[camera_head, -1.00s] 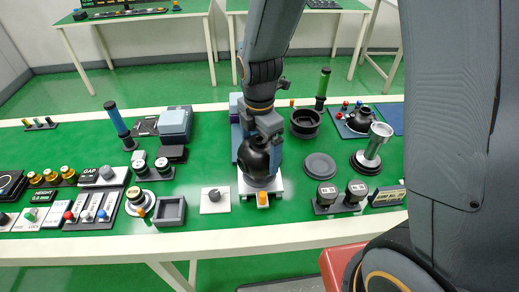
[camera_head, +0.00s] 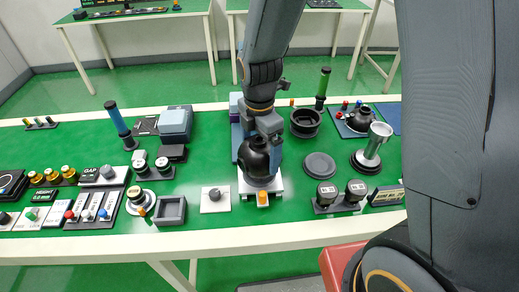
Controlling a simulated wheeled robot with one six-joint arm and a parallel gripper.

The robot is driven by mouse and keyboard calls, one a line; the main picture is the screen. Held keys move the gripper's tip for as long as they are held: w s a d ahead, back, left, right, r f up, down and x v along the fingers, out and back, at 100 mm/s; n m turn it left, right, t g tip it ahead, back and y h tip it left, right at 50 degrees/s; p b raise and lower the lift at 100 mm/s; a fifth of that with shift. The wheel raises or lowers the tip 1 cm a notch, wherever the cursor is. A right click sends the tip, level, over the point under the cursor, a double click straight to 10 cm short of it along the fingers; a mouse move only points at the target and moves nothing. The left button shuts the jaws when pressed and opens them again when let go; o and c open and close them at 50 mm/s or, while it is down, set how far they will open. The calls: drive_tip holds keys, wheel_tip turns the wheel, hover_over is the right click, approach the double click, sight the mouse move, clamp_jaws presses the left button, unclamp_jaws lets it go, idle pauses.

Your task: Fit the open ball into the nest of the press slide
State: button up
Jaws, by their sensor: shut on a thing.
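My gripper (camera_head: 264,128) points down over the press at the middle of the table and is shut on the black open ball (camera_head: 254,158). The ball is round and dark, with its top partly hidden by the gripper. It is at the pale press slide (camera_head: 275,187), which shows around and in front of the ball's lower part and has an orange piece (camera_head: 262,197) at its front. The nest is hidden under the ball, so I cannot tell whether the ball is seated in it or just above it.
The green table (camera_head: 240,222) is crowded. A small knob plate (camera_head: 215,198) and a dark square tray (camera_head: 170,211) stand left of the slide. A dark round disc (camera_head: 319,164) and two black-capped pieces (camera_head: 340,195) stand to its right. A black bowl (camera_head: 305,122) sits behind.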

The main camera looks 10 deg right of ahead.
sight(260, 141)
drive_tip(key=shift+f+b, duration=0.55)
drive_tip(key=shift+f, duration=0.5)
drive_tip(key=o, duration=1)
drive_tip(key=shift+r+b, duration=0.55)
drive_tip(key=shift+r, duration=3.35)
drive_tip(key=shift+s+d+m, duration=0.15)
drive_tip(key=shift+d+m, duration=0.3)
drive_tip(key=shift+m, duration=0.25)
drive_tip(key=s+d+m, duration=0.2)
drive_tip(key=d+m, duration=0.2)
drive_tip(key=m, duration=0.3)
drive_tip(key=s+d+m, duration=0.3)
drive_tip(key=d+m, duration=0.1)
drive_tip(key=m, duration=0.3)
drive_tip(key=s+d+m+t, duration=0.1)
drive_tip(key=s+d+m, duration=0.1)
drive_tip(key=m, duration=0.6)
drive_tip(key=shift+s+d+f, duration=0.1)
drive_tip(key=shift+d+f, duration=0.05)
drive_tip(key=shift+d, duration=0.3)
drive_tip(key=shift+s+d+f, duration=0.1)
drive_tip(key=shift+d, duration=0.35)
